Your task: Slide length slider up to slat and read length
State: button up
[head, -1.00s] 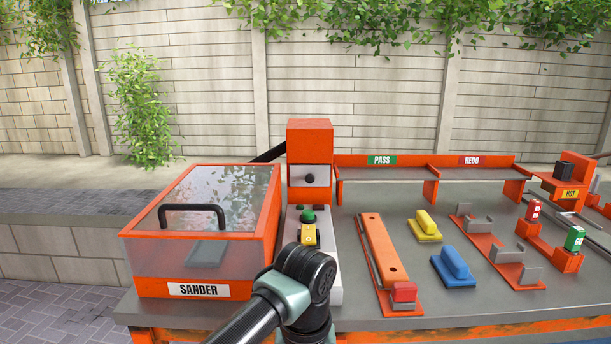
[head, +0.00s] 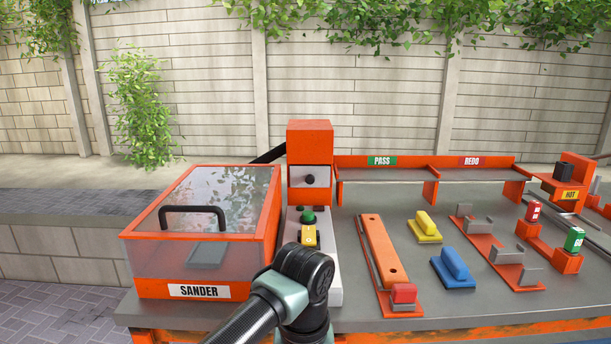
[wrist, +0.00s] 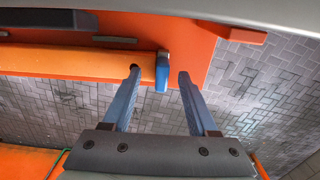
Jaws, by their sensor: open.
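In the wrist view an orange slat (wrist: 75,66) lies along an orange-red backing from the left edge to the middle. A small blue block (wrist: 162,72), apparently the length slider, sits at the slat's right end, touching it or very close. My gripper (wrist: 159,72) is open. Its left fingertip overlaps the slat's end and its right fingertip is right of the blue block, with a visible gap. In the head view my gripper is out of frame below my dark wrist joint. No length reading is legible.
In the head view the sander box (head: 200,262) stands left of my arm. Another orange slat (head: 382,250), yellow (head: 425,228) and blue (head: 453,268) blocks and orange fixtures (head: 495,250) lie right. PASS and REDO shelves are behind. Paving (wrist: 265,85) shows below in the wrist view.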

jog(key=shift+r+p, duration=2.75)
jog(key=shift+r, duration=0.7)
jog(key=shift+d, duration=0.1)
